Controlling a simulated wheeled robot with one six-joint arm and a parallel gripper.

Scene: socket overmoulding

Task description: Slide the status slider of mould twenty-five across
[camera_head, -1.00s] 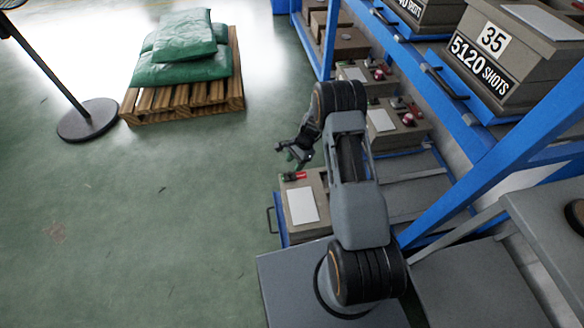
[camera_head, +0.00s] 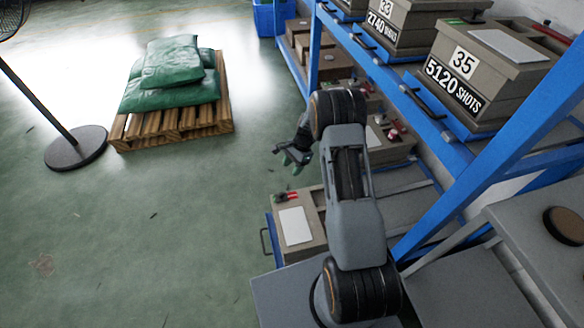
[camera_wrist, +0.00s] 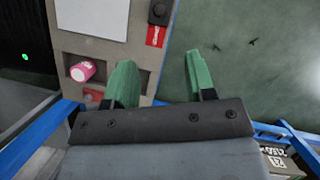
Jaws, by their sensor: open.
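A beige mould box (camera_head: 312,232) sits on the pulled-out blue drawer at lower centre in the head view. A white plate (camera_head: 296,226) lies on its top, and its number is not visible. In the wrist view, a black block (camera_wrist: 158,13) sits beside a red label (camera_wrist: 156,36) on the box top. My gripper (camera_head: 292,160) is beyond the slider in the head view, apart from it. In the wrist view, my gripper (camera_wrist: 160,65) has its green fingers spread, with nothing between them.
Green sacks (camera_head: 172,75) lie on a pallet (camera_head: 175,125) at upper left.

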